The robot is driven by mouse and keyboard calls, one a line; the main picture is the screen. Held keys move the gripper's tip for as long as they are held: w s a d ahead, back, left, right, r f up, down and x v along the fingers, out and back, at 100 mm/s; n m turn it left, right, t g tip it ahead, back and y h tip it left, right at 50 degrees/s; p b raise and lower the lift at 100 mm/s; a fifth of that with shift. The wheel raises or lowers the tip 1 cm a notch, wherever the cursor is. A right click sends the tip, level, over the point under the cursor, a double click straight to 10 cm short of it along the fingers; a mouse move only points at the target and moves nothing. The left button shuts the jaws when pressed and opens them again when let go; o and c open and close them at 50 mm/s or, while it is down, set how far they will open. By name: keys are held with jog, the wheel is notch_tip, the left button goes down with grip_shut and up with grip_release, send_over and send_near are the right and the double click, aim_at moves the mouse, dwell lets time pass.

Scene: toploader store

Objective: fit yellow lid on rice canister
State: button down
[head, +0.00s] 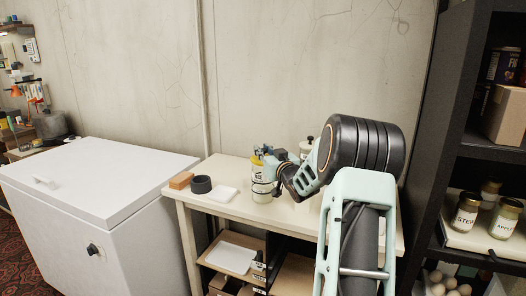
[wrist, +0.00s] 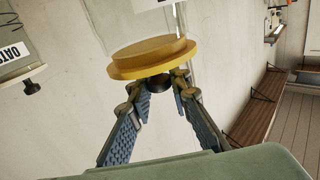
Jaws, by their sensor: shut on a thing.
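The rice canister (head: 262,187), clear with a white label, stands upright on the cream table. The yellow lid (head: 256,161) is at its top, partly hidden by my gripper (head: 264,151). In the wrist view, which is upside down, my gripper (wrist: 160,83) is shut on the dark knob of the yellow lid (wrist: 152,57). The lid lies across the mouth of a clear canister (wrist: 125,20) and looks close to level with it. I cannot tell whether it is fully seated.
An oats canister (wrist: 20,55) with a pale lid and dark knob stands nearby. On the table (head: 225,212) are a brown block (head: 181,181), a dark ring (head: 201,184) and a white pad (head: 223,194). A white freezer (head: 100,180) stands left, a dark shelf (head: 425,130) right.

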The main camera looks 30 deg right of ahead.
jog(key=shift+f+b, duration=0.55)
jog(key=shift+f, duration=0.1)
jog(key=c, duration=1.7)
grip_release()
jog(key=shift+o, duration=0.6)
jog(key=shift+o, duration=1)
jog(key=shift+s, duration=0.1)
